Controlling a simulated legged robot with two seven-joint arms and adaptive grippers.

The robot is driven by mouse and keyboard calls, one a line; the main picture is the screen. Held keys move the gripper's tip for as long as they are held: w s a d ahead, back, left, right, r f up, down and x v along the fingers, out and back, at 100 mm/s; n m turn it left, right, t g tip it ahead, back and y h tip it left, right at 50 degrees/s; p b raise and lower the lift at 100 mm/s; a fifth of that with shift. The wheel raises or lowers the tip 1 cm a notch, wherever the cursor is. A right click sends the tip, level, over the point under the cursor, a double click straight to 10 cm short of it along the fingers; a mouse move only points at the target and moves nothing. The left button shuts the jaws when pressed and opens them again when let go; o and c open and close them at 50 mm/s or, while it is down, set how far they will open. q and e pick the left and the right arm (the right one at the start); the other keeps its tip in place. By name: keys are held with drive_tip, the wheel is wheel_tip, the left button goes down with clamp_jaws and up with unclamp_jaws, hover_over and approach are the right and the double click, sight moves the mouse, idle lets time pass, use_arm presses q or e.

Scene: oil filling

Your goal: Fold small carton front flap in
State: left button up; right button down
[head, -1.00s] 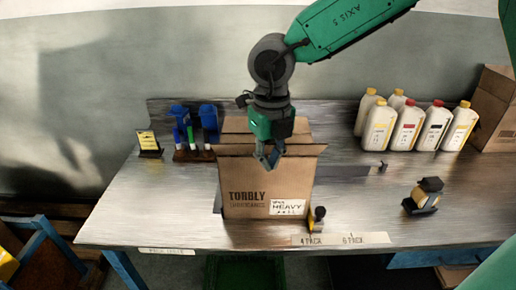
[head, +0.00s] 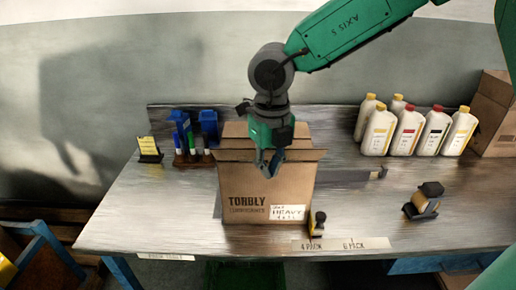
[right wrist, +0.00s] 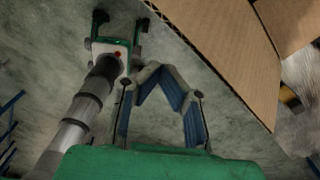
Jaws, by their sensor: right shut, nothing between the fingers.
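The small carton (head: 240,180) stands upright on the bench, a brown box marked TORBLY with a white HEAVY label. A raised flap shows at its back. The front flap (head: 235,155) shows as a brown strip along the front top edge; its exact angle is hard to tell. My right gripper (head: 268,174) is shut and empty, pointing down in front of that strip, and hides its middle. Whether it touches is unclear. In the right wrist view its fingers (right wrist: 155,72) meet at the tips, left of the brown cardboard (right wrist: 235,50). My left gripper is not in view.
Several white bottles (head: 408,130) and a larger box (head: 492,112) stand at the back right. A tape dispenser (head: 424,202) is at the right. A small dark and yellow item (head: 317,223) stands close to the carton's front right corner. Markers and blue holders (head: 195,135) are behind left.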

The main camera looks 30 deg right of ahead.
sight(269, 156)
drive_tip(key=shift+w, duration=0.1)
idle(0.4)
drive_tip(key=w+d+p, duration=0.1)
drive_tip(key=w+p, duration=0.1)
drive_tip(key=w+d+p, duration=0.3)
drive_tip(key=w+p, duration=0.1)
drive_tip(key=shift+w+d+r, duration=0.25)
drive_tip(key=shift+w, duration=0.15)
drive_tip(key=w+d+p, duration=0.1)
drive_tip(key=w+d, duration=0.3)
drive_tip(key=w, duration=0.4)
drive_tip(key=shift+d+f, duration=0.2)
drive_tip(key=shift+f, duration=0.05)
